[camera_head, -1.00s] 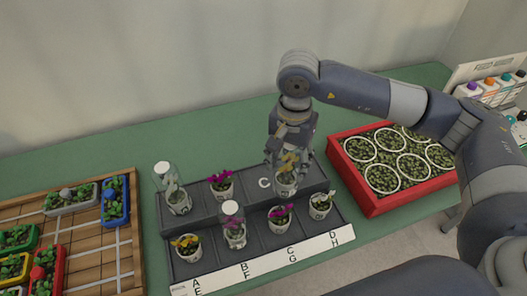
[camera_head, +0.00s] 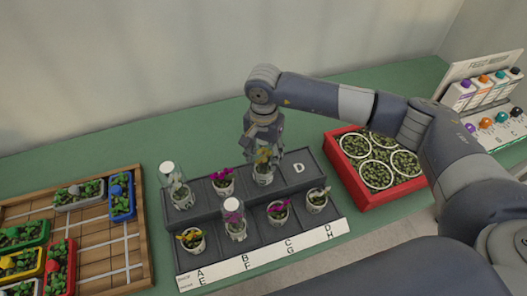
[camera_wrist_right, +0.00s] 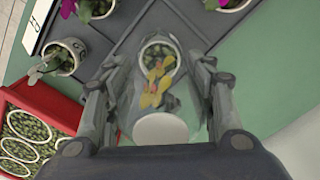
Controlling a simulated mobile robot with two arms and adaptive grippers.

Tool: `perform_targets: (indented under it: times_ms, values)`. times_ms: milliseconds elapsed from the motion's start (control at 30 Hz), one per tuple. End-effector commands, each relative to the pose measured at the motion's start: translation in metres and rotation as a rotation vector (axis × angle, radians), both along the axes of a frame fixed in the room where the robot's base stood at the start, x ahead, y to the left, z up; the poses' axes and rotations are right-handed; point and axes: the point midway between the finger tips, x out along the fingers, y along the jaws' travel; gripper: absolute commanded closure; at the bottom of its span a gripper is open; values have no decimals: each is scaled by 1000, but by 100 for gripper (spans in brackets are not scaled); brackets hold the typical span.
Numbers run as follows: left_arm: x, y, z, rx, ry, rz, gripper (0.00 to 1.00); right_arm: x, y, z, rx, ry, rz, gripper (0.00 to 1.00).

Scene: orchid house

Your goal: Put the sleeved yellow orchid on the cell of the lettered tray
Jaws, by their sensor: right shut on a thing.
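The sleeved yellow orchid (camera_head: 263,178) is in my right gripper (camera_head: 263,150), over the third cell of the back row of the dark lettered tray (camera_head: 160,227). Its pot covers that cell's letter; the D cell to its right is empty. In the right wrist view, the fingers of the right gripper (camera_wrist_right: 168,92) are on both sides of the clear sleeve, around the yellow flowers (camera_wrist_right: 158,82). Its white-rimmed pot is beyond. I cannot tell whether the pot touches the tray. My left gripper is not in view.
Other orchids fill cells around it: magenta (camera_head: 223,182) to the left, magenta (camera_head: 278,211) in front, white (camera_head: 317,199) front right. A red crate (camera_head: 365,205) of potted plants stands right. A wooden tray (camera_head: 148,255) lies left. Green table behind is clear.

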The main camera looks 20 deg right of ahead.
Motion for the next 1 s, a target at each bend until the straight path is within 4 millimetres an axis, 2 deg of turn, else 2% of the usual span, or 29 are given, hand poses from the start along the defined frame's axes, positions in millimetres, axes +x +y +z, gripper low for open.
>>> perform_targets:
  times_ms: [200, 233, 300, 800, 867, 1000]
  values:
    - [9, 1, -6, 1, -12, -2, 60, 0, 0, -4, 0, 0, 0, 92]
    - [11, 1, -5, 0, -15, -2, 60, 0, 0, -4, 0, 0, 0, 47]
    - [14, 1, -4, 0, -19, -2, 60, 0, 0, -3, -1, 1, 0, 31]
    - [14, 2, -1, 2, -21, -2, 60, 1, 0, 3, 0, -1, -1, 29]
    - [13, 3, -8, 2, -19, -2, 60, 1, 0, 11, 2, -3, -1, 29]
    - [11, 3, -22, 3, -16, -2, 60, 1, 0, 40, 2, -6, 0, 29]
